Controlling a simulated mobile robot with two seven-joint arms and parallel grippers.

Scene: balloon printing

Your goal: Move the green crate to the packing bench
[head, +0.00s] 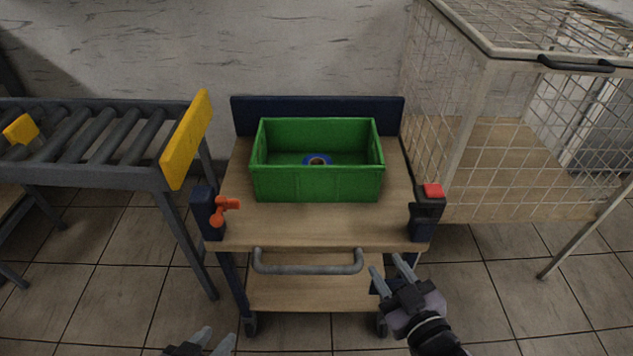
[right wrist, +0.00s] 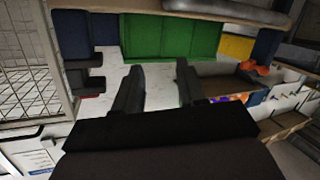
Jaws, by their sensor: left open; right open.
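The green crate (head: 316,183) stands upright on the wooden top of a wheeled cart (head: 300,226) in the middle of the head view. A small blue ring-shaped thing (head: 318,160) lies inside it. The crate's green side (right wrist: 172,38) also shows in the right wrist view. My left gripper (head: 212,338) is open and empty at the bottom edge, low and in front of the cart, partly cut off. My right gripper (head: 391,272) is open and empty at the cart's front right, beside the grey handle (head: 307,268) and apart from the crate. I cannot identify the packing bench.
A roller conveyor (head: 95,145) with a yellow end plate (head: 186,140) stands left of the cart. A wire cage (head: 530,130) stands close on the right. An orange lever (head: 224,210) and a red-topped block (head: 432,192) sit at the cart's front corners. Tiled floor is clear at front right.

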